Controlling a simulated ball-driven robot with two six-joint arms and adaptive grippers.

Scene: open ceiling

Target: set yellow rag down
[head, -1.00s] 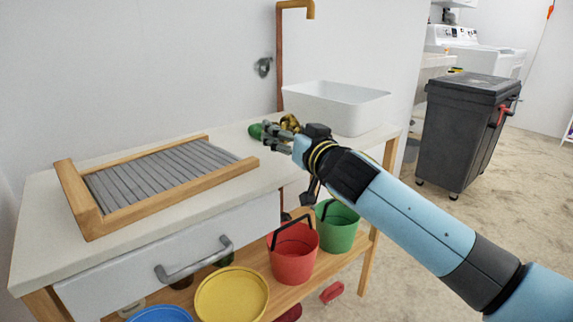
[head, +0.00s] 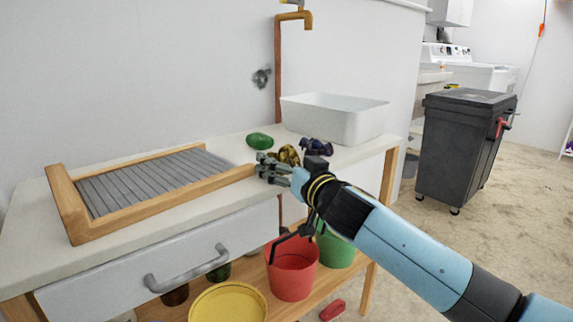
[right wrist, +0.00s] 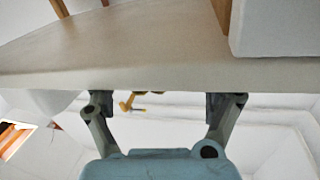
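The yellow rag (head: 286,155) is a crumpled dark-gold cloth on the pale countertop, right behind my right gripper (head: 266,169) in the head view. My right gripper is near the counter's front edge, and its fingers stand apart. In the right wrist view the gripper (right wrist: 160,106) is open, with no held cloth between the fingers. A small gold patch at the counter edge there is too small to identify. I cannot tell whether the fingers still touch the rag. My left gripper is not in view.
The countertop (head: 130,236) also holds a green cloth-like item (head: 259,141), a purple item (head: 317,147), a white basin (head: 335,119) and a wood-framed ribbed board (head: 150,180). A red bucket (head: 291,270) and green bucket (head: 335,249) stand below. A dark bin (head: 465,150) is at right.

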